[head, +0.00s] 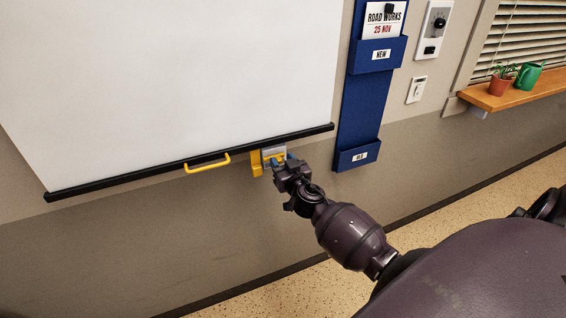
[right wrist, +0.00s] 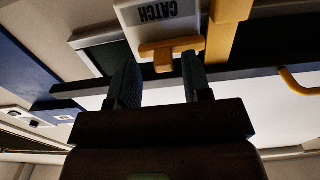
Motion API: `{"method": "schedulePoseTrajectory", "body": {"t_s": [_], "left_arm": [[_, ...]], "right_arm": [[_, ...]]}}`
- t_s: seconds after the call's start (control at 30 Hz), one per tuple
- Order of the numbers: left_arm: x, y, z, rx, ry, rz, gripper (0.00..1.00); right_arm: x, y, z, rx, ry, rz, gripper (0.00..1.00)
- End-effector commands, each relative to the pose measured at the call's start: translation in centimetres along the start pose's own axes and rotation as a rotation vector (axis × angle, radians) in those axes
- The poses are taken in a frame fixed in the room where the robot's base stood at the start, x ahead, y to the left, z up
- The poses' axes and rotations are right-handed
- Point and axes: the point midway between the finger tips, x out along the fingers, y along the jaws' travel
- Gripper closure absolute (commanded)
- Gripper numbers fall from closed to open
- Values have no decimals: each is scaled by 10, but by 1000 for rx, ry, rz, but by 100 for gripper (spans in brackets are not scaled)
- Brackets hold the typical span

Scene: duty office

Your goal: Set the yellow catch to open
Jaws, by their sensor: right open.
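The catch is a pale grey block (right wrist: 165,18) marked CATCH, upside down in the right wrist view, with a yellow slider (right wrist: 172,50) on it. In the head view the yellow catch (head: 257,163) is on the wall just below the board's lower bar, partly hidden by my gripper. My right gripper (head: 280,164) is at the catch. Its two fingers (right wrist: 163,82) are apart, with the yellow slider showing between and just beyond their tips. I cannot tell whether they touch it. My left gripper is not in view.
A white board (head: 170,80) with a black bottom bar (head: 110,182) and a yellow handle (head: 207,164) is left of the catch. A blue wall holder (head: 362,110) hangs to the right. A wooden sill (head: 520,92) with a plant and green watering can is farther right.

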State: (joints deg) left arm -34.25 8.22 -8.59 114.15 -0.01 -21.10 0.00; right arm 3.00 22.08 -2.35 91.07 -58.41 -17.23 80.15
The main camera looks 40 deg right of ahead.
Motion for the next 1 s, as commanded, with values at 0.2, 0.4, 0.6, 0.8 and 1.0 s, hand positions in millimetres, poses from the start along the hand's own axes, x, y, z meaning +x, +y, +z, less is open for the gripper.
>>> {"method": "schedulePoseTrajectory", "body": {"t_s": [0.2,0.4,0.6,0.8,1.0], "left_arm": [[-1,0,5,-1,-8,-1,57],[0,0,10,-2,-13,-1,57],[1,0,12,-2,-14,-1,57],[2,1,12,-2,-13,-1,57],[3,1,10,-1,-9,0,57]], "right_arm": [[-23,0,2,2,-2,1,55],[-59,1,2,2,-2,1,55],[-89,1,2,1,-2,3,55],[-105,1,1,0,-2,3,55],[-107,1,0,-1,-1,2,55]]}}
